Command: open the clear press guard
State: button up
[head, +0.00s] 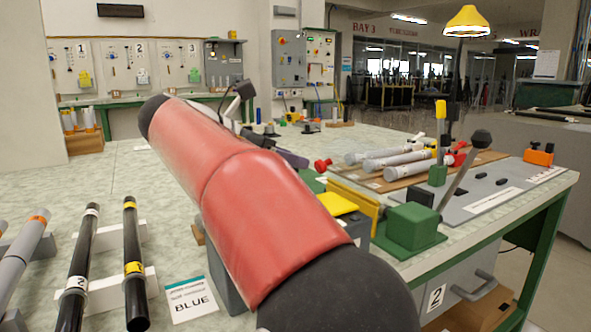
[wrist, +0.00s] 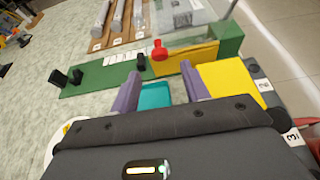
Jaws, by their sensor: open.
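My gripper (wrist: 159,74) is open in the wrist view, its two purple fingers apart with nothing held between them. A red knob (wrist: 158,51) stands just beyond the fingertips, beside a yellow strip (wrist: 188,57); I see no contact. The knob also shows in the head view (head: 322,165). A teal surface (wrist: 156,94) lies below, between the fingers. My red arm hides much of the press area in the head view.
A green base (wrist: 100,84) with black posts lies beyond my gripper. Grey rods (head: 397,160) rest on a wooden board behind. A grey panel (head: 490,192) lies right. Black rods (head: 133,262) and a BLUE card (head: 190,299) are at left.

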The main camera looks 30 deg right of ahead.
aim_at(317, 167)
jog(key=b+x, duration=0.1)
jog(key=x, duration=0.4)
jog(key=shift+d+f, duration=0.2)
jog(key=shift+d, duration=0.15)
grip_shut()
